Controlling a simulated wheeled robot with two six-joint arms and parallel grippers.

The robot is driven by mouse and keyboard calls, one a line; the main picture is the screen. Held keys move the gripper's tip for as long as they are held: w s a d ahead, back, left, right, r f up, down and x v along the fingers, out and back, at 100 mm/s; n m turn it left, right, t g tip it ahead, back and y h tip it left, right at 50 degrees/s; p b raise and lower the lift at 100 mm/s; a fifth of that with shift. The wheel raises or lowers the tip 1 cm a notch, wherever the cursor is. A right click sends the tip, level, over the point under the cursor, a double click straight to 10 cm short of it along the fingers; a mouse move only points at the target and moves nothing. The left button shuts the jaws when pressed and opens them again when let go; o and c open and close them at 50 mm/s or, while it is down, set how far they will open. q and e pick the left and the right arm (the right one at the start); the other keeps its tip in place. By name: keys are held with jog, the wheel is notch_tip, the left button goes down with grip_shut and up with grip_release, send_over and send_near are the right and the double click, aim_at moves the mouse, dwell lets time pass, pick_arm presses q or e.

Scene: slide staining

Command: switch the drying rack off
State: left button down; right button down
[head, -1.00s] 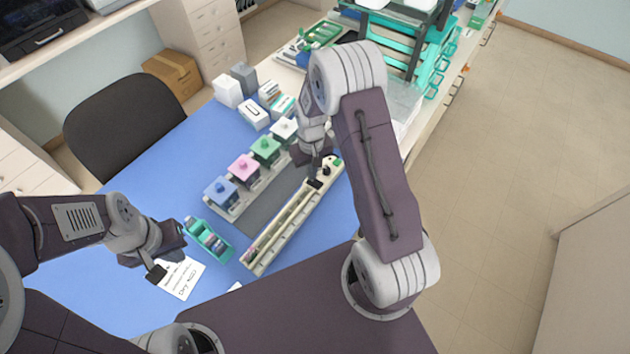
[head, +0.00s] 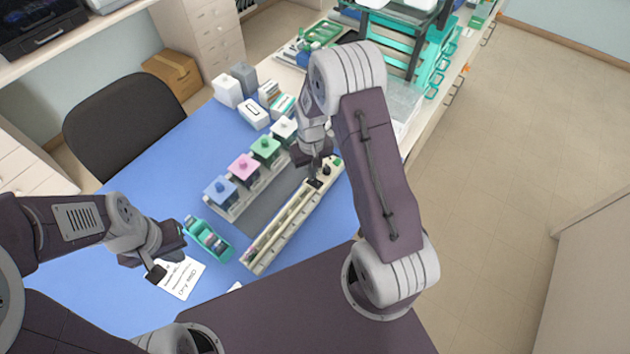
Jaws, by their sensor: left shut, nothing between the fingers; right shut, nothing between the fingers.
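The drying rack (head: 277,237) is a long cream-coloured tray lying diagonally on the blue table, with small items at its near left end. At its far right end sit a dark knob (head: 326,170) and a green button (head: 337,161). My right gripper (head: 315,184) is shut and empty, its tips at the rack's far end just beside the dark knob; I cannot tell whether they touch it. My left gripper (head: 157,270) is shut and empty, low over the table near a white paper. Whether the rack is on or off is not clear.
A row of staining jars with blue (head: 220,190), pink (head: 243,166) and green (head: 265,149) lids stands behind the rack. A teal slide holder (head: 208,240) and a written white card (head: 182,278) lie near my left gripper. White boxes (head: 254,114) stand further back.

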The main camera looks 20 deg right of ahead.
jog(key=shift+f+b, duration=0.5)
jog(key=shift+f, duration=0.3)
jog(key=shift+r, duration=0.1)
notch_tip(320, 180, up, 7)
jog(key=p, duration=0.6)
dwell(0.5)
